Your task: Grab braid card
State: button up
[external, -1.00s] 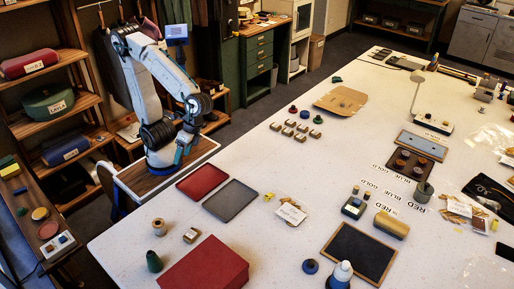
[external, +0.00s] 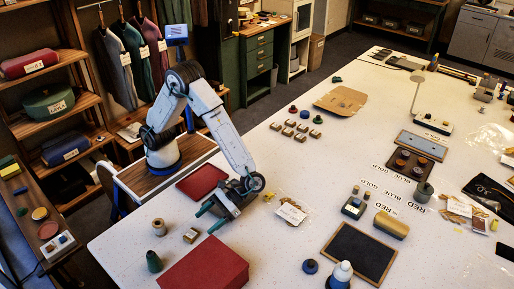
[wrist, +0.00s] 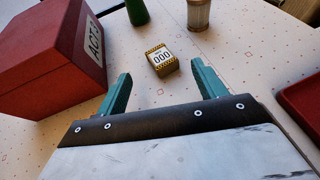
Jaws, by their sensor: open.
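My gripper (external: 207,219) is low over the table, to the right of the card. In the wrist view my gripper (wrist: 160,78) has its two teal fingers spread wide and empty. The card appears just beyond the fingertips, between their lines, apart from both.
A red box (external: 207,266) with a label stands close beside my gripper. A dark green cone (external: 154,262) and a tan spool (external: 159,229) stand beyond the card. A red tray (external: 200,182) lies behind the gripper. Bare table surrounds the card.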

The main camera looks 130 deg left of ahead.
aim_at(193, 233)
jog(key=x, duration=0.6)
jog(key=shift+d+f, duration=0.1)
jog(key=shift+f, duration=0.2)
jog(key=c, duration=1.3)
